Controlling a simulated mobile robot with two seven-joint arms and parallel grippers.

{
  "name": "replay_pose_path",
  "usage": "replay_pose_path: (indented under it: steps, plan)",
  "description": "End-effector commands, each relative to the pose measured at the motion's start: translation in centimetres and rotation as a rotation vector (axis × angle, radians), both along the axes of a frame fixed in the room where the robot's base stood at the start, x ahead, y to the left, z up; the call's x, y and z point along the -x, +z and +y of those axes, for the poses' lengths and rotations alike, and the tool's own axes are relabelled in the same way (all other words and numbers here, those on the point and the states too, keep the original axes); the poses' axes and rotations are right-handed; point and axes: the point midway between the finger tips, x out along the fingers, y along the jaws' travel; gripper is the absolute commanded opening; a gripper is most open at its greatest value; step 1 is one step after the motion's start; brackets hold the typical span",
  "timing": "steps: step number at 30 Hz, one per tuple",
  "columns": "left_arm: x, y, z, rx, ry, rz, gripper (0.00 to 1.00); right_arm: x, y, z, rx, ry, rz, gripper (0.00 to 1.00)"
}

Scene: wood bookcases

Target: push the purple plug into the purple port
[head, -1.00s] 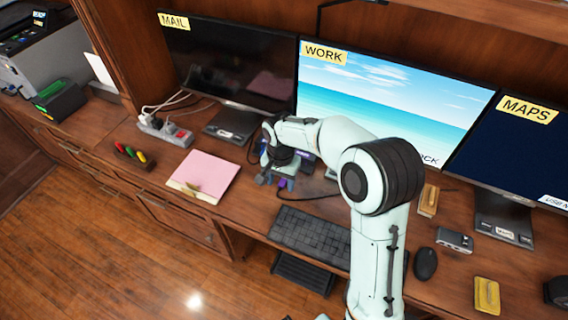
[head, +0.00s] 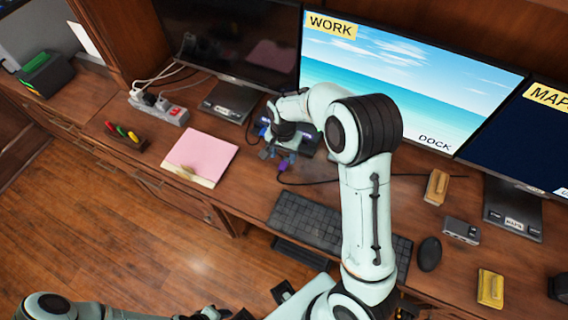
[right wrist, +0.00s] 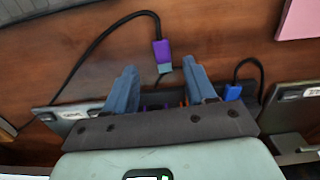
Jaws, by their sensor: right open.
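The purple plug (head: 284,165) lies on the desk at the end of a black cable. In the right wrist view the purple plug (right wrist: 161,48), with its grey tip, lies just beyond my open fingers, apart from them. My right gripper (head: 276,148) is open and empty over the desk below the WORK monitor; it also shows in the right wrist view (right wrist: 160,80). A dark dock (head: 306,147) sits behind it, largely hidden by my arm. Small coloured marks show between my fingers; I cannot make out the purple port. My left gripper (head: 210,313) is cut off at the bottom edge.
A blue plug (right wrist: 233,92) on a cable is right of my fingers in the wrist view. A pink notepad (head: 200,155), keyboard (head: 305,220), mouse (head: 429,253) and power strip (head: 160,108) lie around. Monitors stand behind. Bare desk lies between notepad and keyboard.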

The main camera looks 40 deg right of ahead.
Motion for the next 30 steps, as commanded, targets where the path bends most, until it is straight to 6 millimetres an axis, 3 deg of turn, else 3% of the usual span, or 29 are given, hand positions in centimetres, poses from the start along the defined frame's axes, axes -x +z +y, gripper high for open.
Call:
replay_pose_path:
  steps: [5,13,22,23,27,28,30]
  plan:
    - [0.0,0.0,0.0,0.0,0.0,0.0,0.43,-0.1,-1.3,0.0,0.0,0.001,0.001,0.55]
    - [0.0,0.0,0.0,0.0,-0.001,0.0,0.43,-0.3,-5.1,-0.1,-0.001,0.0,0.003,0.55]
    - [0.0,0.0,0.0,0.0,-0.001,0.0,0.43,-0.3,-5.7,0.0,-0.001,0.001,0.0,0.55]
    - [0.0,0.0,0.0,0.0,-0.001,-0.001,0.43,-0.3,-5.7,0.0,-0.001,0.001,0.0,0.52]
    - [0.0,0.0,0.0,0.0,-0.001,0.0,0.43,-0.3,-5.6,0.0,-0.001,0.001,0.0,0.07]
    - [0.0,0.0,0.0,0.0,-0.001,0.0,0.43,-0.3,-5.6,0.0,-0.001,0.001,-0.001,0.0]
    - [0.0,0.0,0.0,0.0,-0.001,0.0,0.43,-0.3,-5.6,0.0,-0.001,0.001,-0.001,0.0]
